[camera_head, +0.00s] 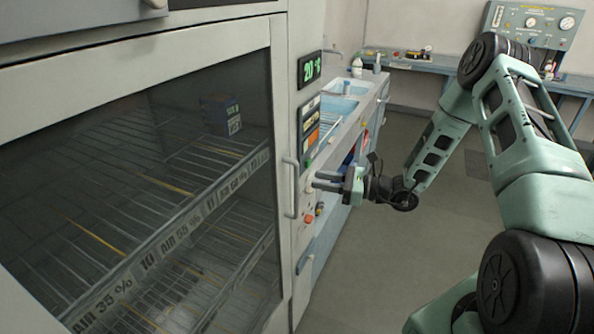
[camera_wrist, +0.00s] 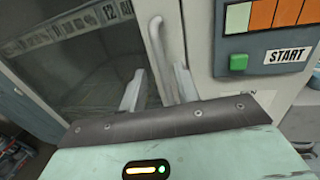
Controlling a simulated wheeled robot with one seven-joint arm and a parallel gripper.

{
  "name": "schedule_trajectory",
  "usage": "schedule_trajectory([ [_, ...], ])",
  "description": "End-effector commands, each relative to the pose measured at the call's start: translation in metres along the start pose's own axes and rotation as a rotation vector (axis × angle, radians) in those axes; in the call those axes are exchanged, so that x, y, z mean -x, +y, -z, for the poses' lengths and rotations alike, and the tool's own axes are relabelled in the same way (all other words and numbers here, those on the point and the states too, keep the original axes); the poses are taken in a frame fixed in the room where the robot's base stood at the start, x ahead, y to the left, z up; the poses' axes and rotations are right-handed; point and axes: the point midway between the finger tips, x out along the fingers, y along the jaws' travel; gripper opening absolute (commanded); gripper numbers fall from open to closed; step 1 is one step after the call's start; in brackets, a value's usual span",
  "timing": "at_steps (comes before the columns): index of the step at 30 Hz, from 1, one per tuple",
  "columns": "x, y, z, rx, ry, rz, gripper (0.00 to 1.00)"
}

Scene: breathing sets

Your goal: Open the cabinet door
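The cabinet door (camera_head: 262,45) is shut, with a pale frame around a large dark glass pane (camera_head: 150,150). Its vertical bar handle (camera_head: 290,190) is on the door's right edge. The handle also shows in the wrist view (camera_wrist: 158,42), running down toward the space between my fingers. My gripper (camera_head: 314,181) is just right of the handle in the head view, with its fingers pointing at the cabinet. In the wrist view my gripper (camera_wrist: 160,72) is open, its two pale fingers apart. I see no grip on the handle; whether a finger touches it I cannot tell.
Right of the door are a green temperature display (camera_head: 310,68), a control panel (camera_head: 308,130) and a red button (camera_head: 308,218). A green button (camera_wrist: 238,62) sits by a START label. Beyond is a sink counter (camera_head: 345,100). The floor (camera_head: 400,260) between is clear.

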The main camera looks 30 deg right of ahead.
Motion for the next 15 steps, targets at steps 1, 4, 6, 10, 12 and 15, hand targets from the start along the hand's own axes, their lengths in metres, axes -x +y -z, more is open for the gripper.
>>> schedule_trajectory([
  [1, -0.013, 0.002, -0.004, -0.002, -0.001, -0.004, 0.32],
  [4, -0.032, 0.001, -0.003, 0.000, 0.001, -0.004, 0.32],
  [6, -0.044, 0.001, -0.003, 0.000, 0.001, -0.003, 0.32],
  [10, -0.061, 0.001, -0.002, 0.000, 0.000, -0.002, 0.32],
  [12, -0.067, 0.001, -0.002, 0.000, 0.000, -0.002, 0.32],
  [15, -0.072, 0.000, -0.001, 0.001, 0.000, -0.001, 0.32],
])
